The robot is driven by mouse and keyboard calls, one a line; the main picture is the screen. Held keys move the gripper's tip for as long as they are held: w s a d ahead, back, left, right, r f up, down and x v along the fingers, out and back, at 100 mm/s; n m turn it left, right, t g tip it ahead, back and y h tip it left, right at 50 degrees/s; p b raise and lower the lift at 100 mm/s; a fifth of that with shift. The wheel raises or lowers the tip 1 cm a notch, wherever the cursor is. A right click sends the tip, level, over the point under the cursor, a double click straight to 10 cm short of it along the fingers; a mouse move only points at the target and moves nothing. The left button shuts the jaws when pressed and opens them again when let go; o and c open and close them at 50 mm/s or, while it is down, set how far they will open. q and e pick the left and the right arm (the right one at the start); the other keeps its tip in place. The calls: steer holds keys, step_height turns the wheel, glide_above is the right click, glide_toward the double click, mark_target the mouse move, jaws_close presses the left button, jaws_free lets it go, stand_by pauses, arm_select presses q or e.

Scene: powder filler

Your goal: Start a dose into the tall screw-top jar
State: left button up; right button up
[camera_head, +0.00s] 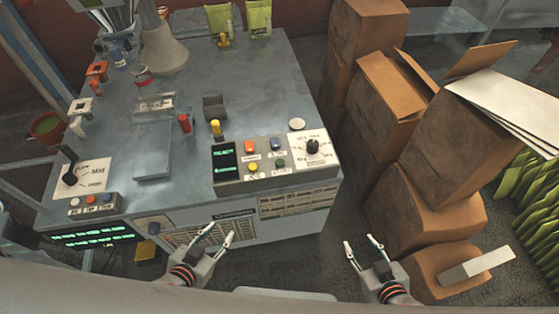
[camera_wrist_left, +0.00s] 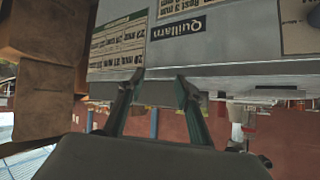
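A grey filling machine (camera_head: 245,85) stands in front of me with a grey cone-shaped hopper (camera_head: 165,52) at its back left. I cannot make out a tall screw-top jar for certain. My left gripper (camera_head: 219,234) is open and empty in front of the machine's labelled front panel; its spread fingers also show in the left wrist view (camera_wrist_left: 160,78). My right gripper (camera_head: 360,242) is open and empty, right of the machine.
A black selector lever (camera_head: 69,167) marked Low, Mid and High sits at the left, above a small button box (camera_head: 90,204). Red (camera_head: 184,123) and yellow (camera_head: 216,128) knobs stand on the top. Stacked cardboard boxes (camera_head: 430,150) crowd the right side.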

arm_select(q)
jaws_close()
stand_by(1.0)
